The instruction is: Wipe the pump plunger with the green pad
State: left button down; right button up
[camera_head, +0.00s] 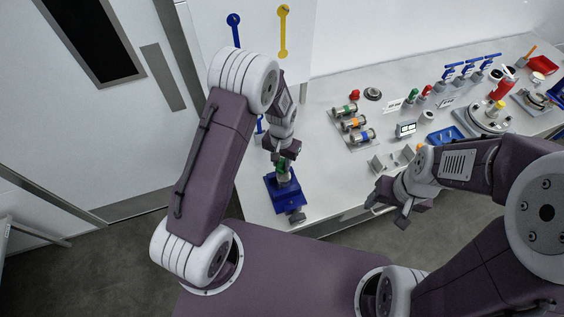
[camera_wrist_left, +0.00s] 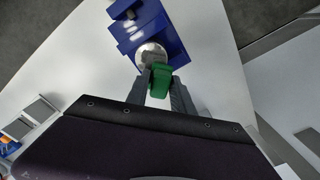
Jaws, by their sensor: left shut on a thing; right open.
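My left gripper (camera_head: 283,163) is shut on the green pad (camera_wrist_left: 160,80), which shows between the fingertips in the left wrist view. The pad is right at the shiny metal pump plunger (camera_wrist_left: 150,54), overlapping its near edge there; I cannot tell whether they touch. The plunger stands on a blue pump body (camera_head: 284,198) near the table's front left corner, directly below my left gripper. In the head view the gripper and pad hide most of the plunger. My right gripper (camera_head: 388,204) is open and empty, in front of the table's front edge.
On the white table (camera_head: 328,193), a rack of metal cylinders with coloured bands (camera_head: 352,123) stands right of the pump, with clear surface between. A small display (camera_head: 405,129), a blue tray (camera_head: 445,137) and a round metal plate (camera_head: 489,120) stand further right.

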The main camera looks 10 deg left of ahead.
pick_arm(q)
jog(key=r, duration=0.2)
jog(key=shift+w+r+p, duration=0.2)
jog(key=shift+r+p, duration=0.1)
jog(key=r+p, duration=0.2)
jog(key=r, duration=0.1)
jog(key=shift+s, duration=0.35)
jog(key=shift+w+r+p, duration=0.15)
jog(key=shift+r+p, duration=1.1)
jog(key=shift+r, duration=0.05)
jog(key=shift+f, duration=0.15)
